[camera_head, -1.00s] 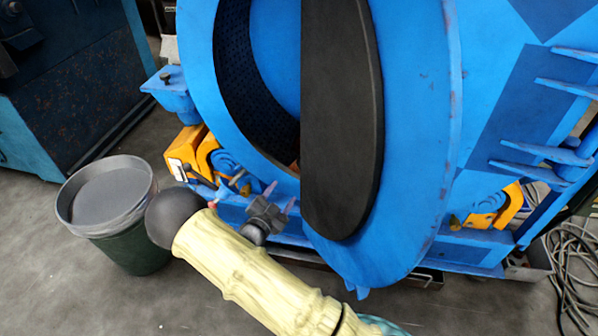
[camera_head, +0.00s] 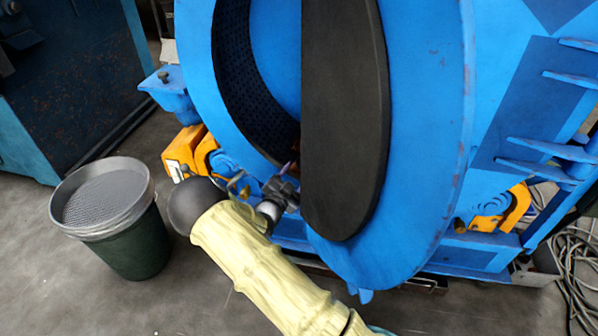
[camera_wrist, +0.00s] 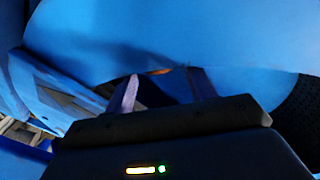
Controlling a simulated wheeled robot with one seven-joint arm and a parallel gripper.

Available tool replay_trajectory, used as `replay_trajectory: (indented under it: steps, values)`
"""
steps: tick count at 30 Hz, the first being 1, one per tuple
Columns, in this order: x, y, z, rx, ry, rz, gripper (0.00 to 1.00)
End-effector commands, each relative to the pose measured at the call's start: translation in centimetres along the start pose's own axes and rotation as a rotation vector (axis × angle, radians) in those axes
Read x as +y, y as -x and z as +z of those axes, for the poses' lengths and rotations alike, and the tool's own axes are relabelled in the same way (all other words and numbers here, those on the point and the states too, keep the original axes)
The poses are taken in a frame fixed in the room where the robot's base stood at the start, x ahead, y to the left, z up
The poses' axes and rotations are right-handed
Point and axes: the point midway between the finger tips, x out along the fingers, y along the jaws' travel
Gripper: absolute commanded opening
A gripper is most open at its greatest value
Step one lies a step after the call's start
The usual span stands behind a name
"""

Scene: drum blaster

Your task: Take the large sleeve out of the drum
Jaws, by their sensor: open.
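The blue drum (camera_head: 425,110) fills the middle and right of the head view. Its round opening has a black perforated lining (camera_head: 237,75) on the left, and a black panel (camera_head: 343,120) covers the right part. My gripper (camera_head: 288,170) is at the lower edge of the opening, just left of the panel. In the wrist view, its two purple-grey fingers (camera_wrist: 163,74) are apart with nothing seen between them but blue surface and a small orange patch (camera_wrist: 160,71). I cannot tell what that patch is. No sleeve can be made out; the drum's lower inside is mostly hidden.
A dark green bin (camera_head: 138,240) with a grey mesh top (camera_head: 103,197) stands on the floor to the left. Orange brackets (camera_head: 183,152) and blue frame parts lie close below the drum's rim. Cables (camera_head: 578,270) lie on the floor at the right.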

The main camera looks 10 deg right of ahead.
Motion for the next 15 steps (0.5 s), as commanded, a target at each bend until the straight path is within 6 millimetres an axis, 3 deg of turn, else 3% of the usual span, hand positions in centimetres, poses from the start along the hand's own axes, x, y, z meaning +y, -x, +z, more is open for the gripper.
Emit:
replay_trajectory:
  steps: [7, 15]
  values:
    - [0.2, -3.4, 0.4, 0.001, -0.002, 0.001, 0.55]
    - [0.1, -3.7, 0.2, -0.001, -0.001, 0.000, 0.55]
